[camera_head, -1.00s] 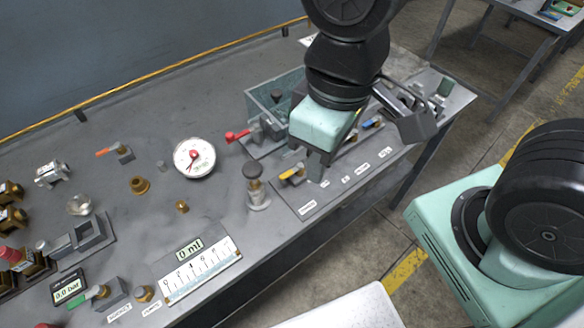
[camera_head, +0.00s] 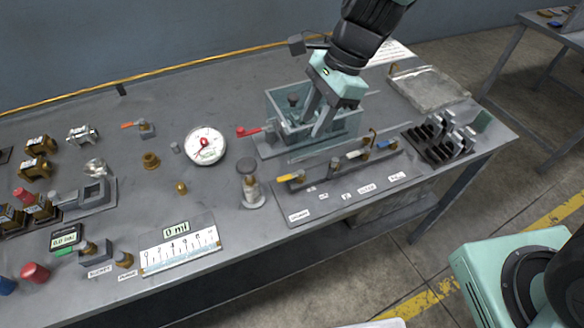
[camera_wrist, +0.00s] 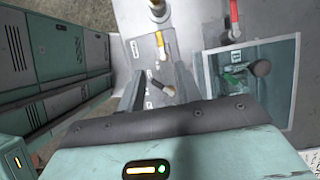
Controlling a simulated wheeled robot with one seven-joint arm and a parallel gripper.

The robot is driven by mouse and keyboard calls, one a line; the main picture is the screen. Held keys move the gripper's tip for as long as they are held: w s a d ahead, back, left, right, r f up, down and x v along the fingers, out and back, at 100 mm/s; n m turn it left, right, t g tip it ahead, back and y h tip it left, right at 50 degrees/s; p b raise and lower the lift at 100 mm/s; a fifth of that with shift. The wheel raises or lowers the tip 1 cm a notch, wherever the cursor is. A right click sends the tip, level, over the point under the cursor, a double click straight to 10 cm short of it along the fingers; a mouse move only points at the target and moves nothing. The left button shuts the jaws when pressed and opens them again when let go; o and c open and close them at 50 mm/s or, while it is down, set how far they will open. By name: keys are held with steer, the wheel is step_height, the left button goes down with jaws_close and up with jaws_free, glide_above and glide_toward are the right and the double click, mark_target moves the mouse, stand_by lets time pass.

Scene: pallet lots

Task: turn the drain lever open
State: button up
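A valve panel (camera_head: 318,194) at the table's front carries a row of levers, including a yellow one (camera_head: 290,177), a white one (camera_head: 355,154) and a blue one (camera_head: 386,144). A red-handled lever (camera_head: 248,132) sticks out left of the clear tank (camera_head: 272,110). The labels are too small to read, so I cannot tell which lever is the drain. My gripper (camera_head: 316,122) is over the tank's front side in the head view. In the wrist view its fingers (camera_wrist: 160,72) are apart with nothing held. A dark-tipped lever (camera_wrist: 165,88) shows between them, below; the yellow lever (camera_wrist: 160,42) is beyond.
A dark rack (camera_head: 440,140) and a metal tray (camera_head: 428,90) are to the right. Bare table lies behind the gauge.

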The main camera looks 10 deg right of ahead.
mark_target(284, 178)
steer(key=x, duration=1.4)
steer(key=shift+s+a+f, duration=0.1)
steer(key=shift+a+f, duration=0.1)
steer(key=shift+c, duration=0.3)
jaws_close()
